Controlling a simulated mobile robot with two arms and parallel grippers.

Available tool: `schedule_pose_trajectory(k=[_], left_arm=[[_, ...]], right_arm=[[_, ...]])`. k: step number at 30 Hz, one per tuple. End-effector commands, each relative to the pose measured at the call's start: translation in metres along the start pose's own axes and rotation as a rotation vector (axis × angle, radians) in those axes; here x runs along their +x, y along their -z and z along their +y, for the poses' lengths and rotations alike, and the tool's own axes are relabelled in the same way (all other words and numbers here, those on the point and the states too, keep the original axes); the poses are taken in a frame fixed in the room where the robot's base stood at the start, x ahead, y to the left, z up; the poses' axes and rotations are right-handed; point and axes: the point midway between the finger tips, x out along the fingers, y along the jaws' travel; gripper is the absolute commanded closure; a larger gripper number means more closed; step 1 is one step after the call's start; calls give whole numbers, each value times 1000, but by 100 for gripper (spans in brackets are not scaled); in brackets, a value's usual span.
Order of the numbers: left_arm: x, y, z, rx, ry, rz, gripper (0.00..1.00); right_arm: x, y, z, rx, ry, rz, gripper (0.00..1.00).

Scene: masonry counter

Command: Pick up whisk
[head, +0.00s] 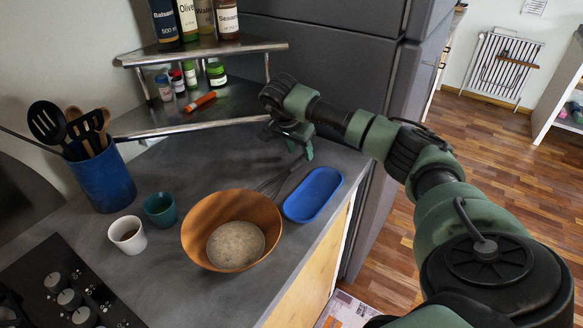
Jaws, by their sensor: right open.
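The whisk (272,184) lies on the dark grey counter, behind the orange-brown bowl (197,222) and beside the blue oval tray (313,194). Its wires point toward the bowl and its handle runs back toward my right gripper. My right gripper (299,149) is open, pointing down above the handle end of the whisk, near the counter's back right. I cannot tell whether a finger touches the handle. My left gripper is not in view.
A white cup (127,236) and a teal cup (160,209) stand left of the bowl. A blue utensil holder (104,182) is at the left. A metal corner shelf (218,111) with bottles and jars stands behind. A grey fridge (345,70) borders the counter. The cooktop (62,285) is front left.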

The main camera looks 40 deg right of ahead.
Motion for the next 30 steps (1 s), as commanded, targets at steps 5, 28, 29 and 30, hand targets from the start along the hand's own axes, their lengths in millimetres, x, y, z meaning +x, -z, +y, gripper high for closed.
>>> schedule_pose_trajectory(k=[5,28,29,30], left_arm=[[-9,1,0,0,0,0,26],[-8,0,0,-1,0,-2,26],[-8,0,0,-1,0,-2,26],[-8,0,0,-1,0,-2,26]], right_arm=[[24,-1,1,-1,-3,-2,56],[31,-1,1,-1,0,0,100],[31,-1,1,-1,0,0,100],[31,-1,1,-1,0,0,100]])
